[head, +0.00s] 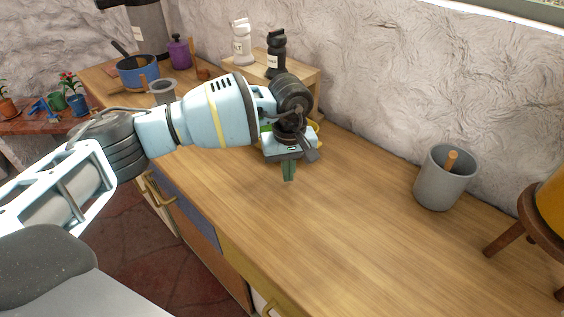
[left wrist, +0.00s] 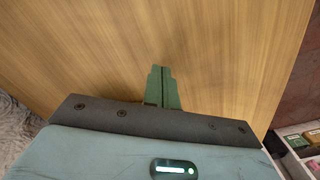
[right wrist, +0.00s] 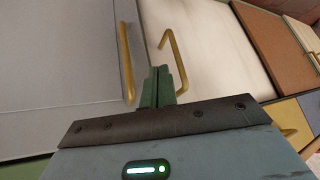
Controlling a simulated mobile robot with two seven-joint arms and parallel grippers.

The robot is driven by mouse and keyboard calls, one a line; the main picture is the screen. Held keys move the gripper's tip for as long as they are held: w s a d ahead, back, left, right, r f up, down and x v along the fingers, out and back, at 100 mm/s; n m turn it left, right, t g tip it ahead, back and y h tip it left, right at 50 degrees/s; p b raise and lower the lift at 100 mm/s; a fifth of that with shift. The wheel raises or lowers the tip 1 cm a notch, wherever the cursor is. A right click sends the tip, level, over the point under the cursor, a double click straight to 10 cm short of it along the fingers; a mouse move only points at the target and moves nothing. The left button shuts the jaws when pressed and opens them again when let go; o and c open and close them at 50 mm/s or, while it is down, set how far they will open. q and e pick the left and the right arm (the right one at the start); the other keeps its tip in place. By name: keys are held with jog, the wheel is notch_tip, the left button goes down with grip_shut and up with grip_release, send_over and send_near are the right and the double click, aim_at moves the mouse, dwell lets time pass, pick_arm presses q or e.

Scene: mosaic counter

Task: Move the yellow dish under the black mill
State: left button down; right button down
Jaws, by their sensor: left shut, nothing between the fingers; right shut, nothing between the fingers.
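The black mill (head: 276,56) stands upright on a raised wooden stand at the back of the counter. A yellow rim, likely the yellow dish (head: 317,128), shows behind my left gripper and is mostly hidden by it. My left gripper (head: 289,172) is shut and empty above the counter, in front of the dish. Its closed fingers (left wrist: 162,88) show over bare wood in the left wrist view. My right gripper (right wrist: 158,88) is shut and empty, in front of cabinet fronts with brass handles, and is outside the head view.
A white mill (head: 241,43) stands left of the black one on the wooden stand (head: 305,82). A blue pot (head: 138,75) and a purple jar (head: 179,53) are at the far left. A grey cup (head: 443,180) stands at the right. The counter's middle (head: 340,210) is clear.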

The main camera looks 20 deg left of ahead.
pick_arm(q)
jog(key=r, duration=0.4)
jog(key=shift+s+r, duration=0.1)
jog(key=shift+s, duration=0.3)
notch_tip(320, 180, up, 6)
jog(key=shift+w+b, duration=0.25)
jog(key=shift+b, duration=0.15)
pick_arm(e)
jog(key=shift+s+f, duration=0.2)
jog(key=shift+s, duration=0.05)
jog(key=shift+s, duration=0.1)
